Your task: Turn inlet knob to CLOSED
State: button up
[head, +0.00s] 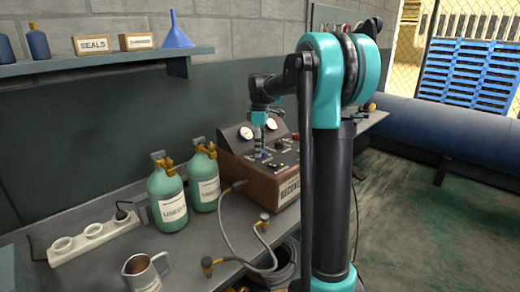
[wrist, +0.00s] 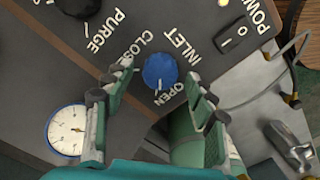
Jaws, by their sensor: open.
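The blue inlet knob (wrist: 160,70) sits on the dark control panel between the printed words CLOSED and OPEN, with INLET beside it. Its white pointer mark is on the side toward OPEN in the wrist view. My gripper (wrist: 157,76) is open, with one finger on each side of the knob. I cannot tell whether either finger touches it. In the head view my gripper (head: 259,146) points down over the panel of the brown recovery machine (head: 262,185), and the knob is only a small bit of blue beneath it.
A power switch (wrist: 236,37), a dark knob by the word PURGE (wrist: 76,5) and a gauge (wrist: 66,129) are close by. Two green bottles (head: 167,197) stand left of the machine. Hoses (head: 229,228) and a metal jug (head: 142,273) lie nearer on the bench.

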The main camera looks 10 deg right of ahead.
jog(key=shift+f, duration=0.25)
jog(key=c, duration=1.2)
jog(key=shift+o, duration=0.2)
